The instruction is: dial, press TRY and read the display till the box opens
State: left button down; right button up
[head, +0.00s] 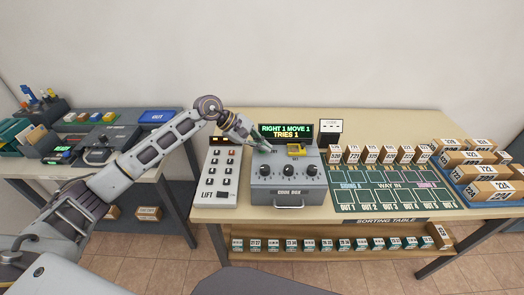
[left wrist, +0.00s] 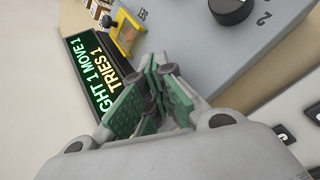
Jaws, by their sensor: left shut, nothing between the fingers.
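The grey code box (head: 288,193) stands on the sorting table with its front handle in place. Three black dials (head: 289,170) sit in a row on its sloped top. The display (head: 286,131) behind them reads "RIGHT 1 MOVE 1" and "TRIES 1". A yellow-framed part (head: 297,149) sits just below the display, and it also shows in the left wrist view (left wrist: 124,35). My left gripper (head: 262,144) is shut and empty over the box's upper left, close to the display. Its green finger pads (left wrist: 152,97) hide part of the box top. My right gripper is out of view.
A white lift panel (head: 222,172) with several black buttons stands left of the box. A green sorting mat (head: 388,190) and rows of small cartons lie to the right. A side table with a blue OUT tray (head: 157,116) is at the left.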

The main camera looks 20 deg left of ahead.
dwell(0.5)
pick_arm(q)
jog(key=shift+r, duration=0.8)
jog(key=shift+r, duration=0.15)
